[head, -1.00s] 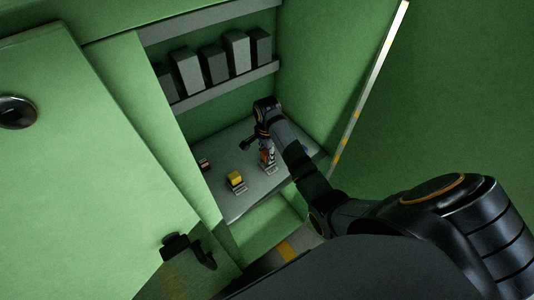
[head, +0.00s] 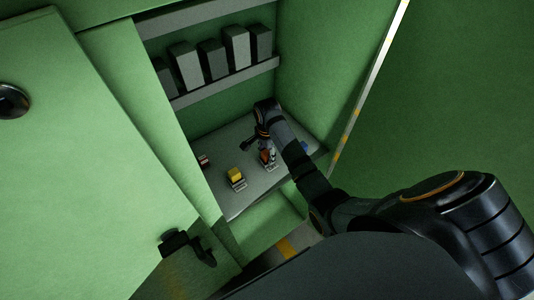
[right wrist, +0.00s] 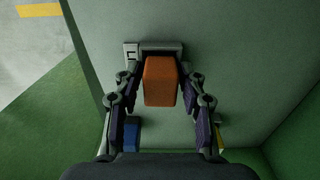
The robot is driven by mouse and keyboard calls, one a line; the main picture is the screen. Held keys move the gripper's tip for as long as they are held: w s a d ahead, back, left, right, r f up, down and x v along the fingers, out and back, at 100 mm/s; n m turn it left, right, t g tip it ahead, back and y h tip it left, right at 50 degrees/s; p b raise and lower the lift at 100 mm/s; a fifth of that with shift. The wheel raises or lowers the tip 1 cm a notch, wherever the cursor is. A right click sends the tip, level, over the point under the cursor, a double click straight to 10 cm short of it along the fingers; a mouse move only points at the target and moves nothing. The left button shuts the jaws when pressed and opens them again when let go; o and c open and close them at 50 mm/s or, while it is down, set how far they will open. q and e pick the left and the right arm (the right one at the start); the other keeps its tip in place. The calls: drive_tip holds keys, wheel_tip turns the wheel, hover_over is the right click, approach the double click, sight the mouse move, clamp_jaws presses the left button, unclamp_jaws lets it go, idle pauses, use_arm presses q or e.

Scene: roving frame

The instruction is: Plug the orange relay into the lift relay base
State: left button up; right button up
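The orange relay (right wrist: 160,82) is between the two fingers of my right gripper (right wrist: 161,70), with narrow gaps beside it, so the gripper looks open around it. The far end of the relay is at a grey base (right wrist: 174,47); whether it is fully seated I cannot tell. In the head view the orange relay (head: 266,155) shows below my right gripper (head: 259,146), just above the same base (head: 269,167). No readable label tells me whether this is the lift relay base. My left gripper is out of view.
A yellow relay (head: 235,174) on its base and a reddish one (head: 204,161) stand left on the cabinet shelf (head: 240,203). A blue block (head: 304,147) is at the right. Grey modules (head: 211,59) line the back rail. The cabinet's right wall (head: 330,70) is close to my arm.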

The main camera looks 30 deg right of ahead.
sight(267, 152)
drive_tip(key=shift+o, duration=0.8)
drive_tip(key=shift+r, duration=0.25)
wheel_tip(267, 152, up, 7)
drive_tip(key=shift+f, duration=0.1)
